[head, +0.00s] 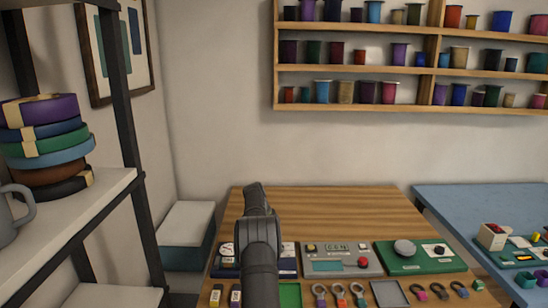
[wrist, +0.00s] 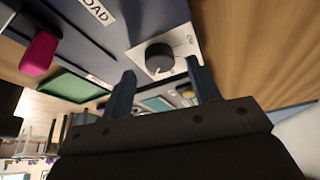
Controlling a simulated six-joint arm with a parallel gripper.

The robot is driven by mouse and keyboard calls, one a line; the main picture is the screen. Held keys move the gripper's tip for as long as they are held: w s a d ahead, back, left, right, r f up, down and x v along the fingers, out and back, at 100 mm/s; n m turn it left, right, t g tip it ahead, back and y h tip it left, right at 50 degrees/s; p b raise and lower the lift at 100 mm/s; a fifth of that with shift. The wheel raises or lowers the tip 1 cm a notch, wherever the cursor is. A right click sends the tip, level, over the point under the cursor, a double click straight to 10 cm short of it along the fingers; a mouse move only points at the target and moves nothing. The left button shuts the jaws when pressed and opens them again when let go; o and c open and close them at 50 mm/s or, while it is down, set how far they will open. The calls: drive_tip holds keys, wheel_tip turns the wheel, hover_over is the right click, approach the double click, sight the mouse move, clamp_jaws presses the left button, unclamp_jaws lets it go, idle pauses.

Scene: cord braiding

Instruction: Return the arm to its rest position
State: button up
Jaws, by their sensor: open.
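My gripper (wrist: 163,88) shows in the wrist view with its two blue-grey fingers spread wide and nothing between them. Beyond the fingers is a dark panel (wrist: 165,15) with a partly visible label ending in "OAD" and a dark round knob (wrist: 159,58) on a white plate. The fingers look apart from the knob, but the exact gap is hard to tell. In the head view my dark arm rises from the bottom edge over the wooden table (head: 310,205), in front of part of the blue panel (head: 288,268). My fingers cannot be made out there.
A grey panel (head: 325,267) with a display and a green panel (head: 437,266) stand right of my arm. Several ringed tags (head: 340,293) lie in front. A shelf (head: 75,220) stands at left, a blue table (head: 450,208) at right. The table's back is clear.

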drive_tip(key=shift+x, duration=1.05)
drive_tip(key=v, duration=1.2)
drive_tip(key=x, duration=1.2)
drive_tip(key=n+t, duration=0.1)
drive_tip(key=n, duration=0.1)
drive_tip(key=n+t, duration=0.1)
drive_tip(key=n, duration=0.2)
drive_tip(key=shift+s, duration=0.2)
drive_tip(key=n+t, duration=0.1)
drive_tip(key=n, duration=0.2)
drive_tip(key=n+t+y, duration=0.1)
drive_tip(key=n, duration=0.2)
drive_tip(key=shift+s+d, duration=0.15)
drive_tip(key=n+y, duration=0.1)
drive_tip(key=n, duration=0.1)
drive_tip(key=n+t+y, duration=0.1)
drive_tip(key=n, duration=0.2)
drive_tip(key=shift+s+d+n, duration=0.1)
drive_tip(key=shift+d+n, duration=0.05)
drive_tip(key=shift+n, duration=0.15)
drive_tip(key=shift+d+n+y, duration=0.15)
drive_tip(key=shift+n+y, duration=0.75)
drive_tip(key=shift+n, duration=1.6)
